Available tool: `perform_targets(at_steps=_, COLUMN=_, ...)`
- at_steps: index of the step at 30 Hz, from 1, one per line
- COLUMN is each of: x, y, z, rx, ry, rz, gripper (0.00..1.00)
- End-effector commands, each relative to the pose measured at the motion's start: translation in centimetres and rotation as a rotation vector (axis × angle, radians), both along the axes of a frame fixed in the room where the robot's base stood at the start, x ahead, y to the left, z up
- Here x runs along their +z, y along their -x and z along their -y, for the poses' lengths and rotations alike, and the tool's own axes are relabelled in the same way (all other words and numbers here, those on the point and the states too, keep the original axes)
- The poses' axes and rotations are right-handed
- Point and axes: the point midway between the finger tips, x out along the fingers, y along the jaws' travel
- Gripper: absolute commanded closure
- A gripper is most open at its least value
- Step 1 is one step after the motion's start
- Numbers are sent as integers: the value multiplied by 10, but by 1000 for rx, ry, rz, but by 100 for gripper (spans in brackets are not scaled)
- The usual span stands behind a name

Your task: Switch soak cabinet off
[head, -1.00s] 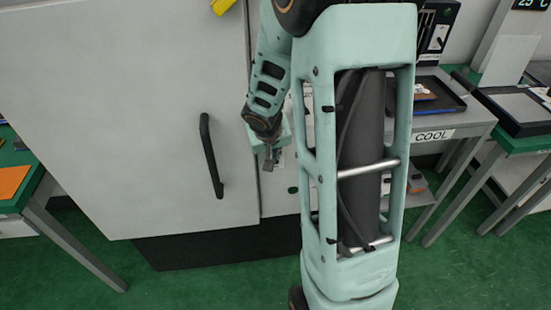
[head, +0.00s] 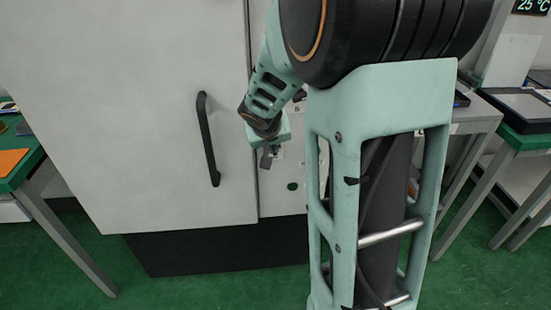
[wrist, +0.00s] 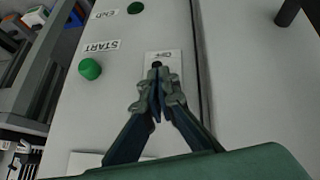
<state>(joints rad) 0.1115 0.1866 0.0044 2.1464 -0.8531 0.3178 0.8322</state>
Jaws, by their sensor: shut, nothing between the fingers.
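The soak cabinet (head: 130,120) is a large pale grey cabinet with a black vertical door handle (head: 207,140). A narrow control panel (head: 283,190) is right of the door seam. In the wrist view, a white plate (wrist: 174,58) with small dark marking too unclear to read sits on the panel, with a small black switch part (wrist: 157,64) on it. My gripper (wrist: 157,82) is shut and empty, its fingertips right at the switch part; I cannot tell if they touch it. The fingers hide much of the plate. In the head view my gripper (head: 266,160) is in front of the panel.
A green button (wrist: 90,69) beside a START label (wrist: 101,46) and a dark green button (wrist: 135,8) beside an END label are on the panel. A green-topped table (head: 25,165) stands at left. Benches (head: 475,110) stand at right. Green floor shows between.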

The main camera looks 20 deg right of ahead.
Motion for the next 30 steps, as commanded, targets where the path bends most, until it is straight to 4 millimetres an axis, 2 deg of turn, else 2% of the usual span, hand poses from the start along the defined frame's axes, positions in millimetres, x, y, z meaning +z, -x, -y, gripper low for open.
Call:
perform_targets(at_steps=1, x=-6, y=-2, z=0, rx=-2, ry=0, rz=2, gripper=100)
perform_targets(at_steps=20, x=-27, y=5, z=-4, rx=0, ry=0, rz=2, gripper=100)
perform_targets(at_steps=30, x=-22, y=4, z=-3, rx=0, ry=0, rz=0, gripper=100)
